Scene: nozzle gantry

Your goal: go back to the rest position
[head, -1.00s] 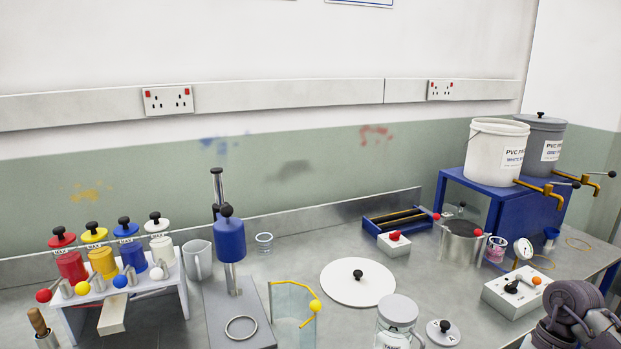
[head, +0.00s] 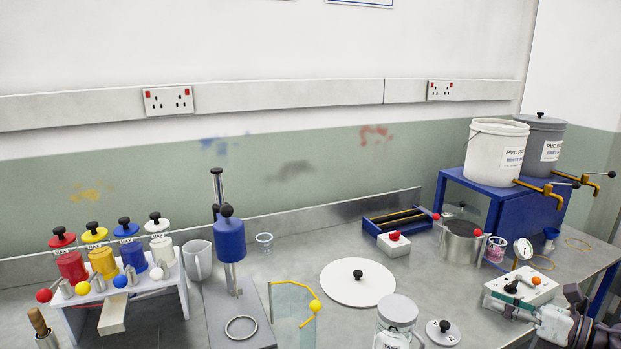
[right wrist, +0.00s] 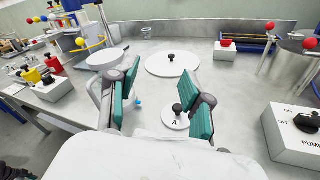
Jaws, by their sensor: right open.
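My right gripper (head: 505,307) is at the right of the head view, low over the bench front. It hides part of the front of the white control box (head: 520,285). In the right wrist view, the teal-padded fingers of my right gripper (right wrist: 158,100) are wide apart with nothing held between them. A small lid marked A (right wrist: 175,119) shows beyond and beside the right finger. My left gripper is not in view.
A glass jar (head: 397,315) and the A lid (head: 443,332) stand left of my right gripper. A metal pot (head: 461,243) and a blue stand (head: 510,205) with two buckets are behind it. The pump box (right wrist: 295,135) is right in the wrist view.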

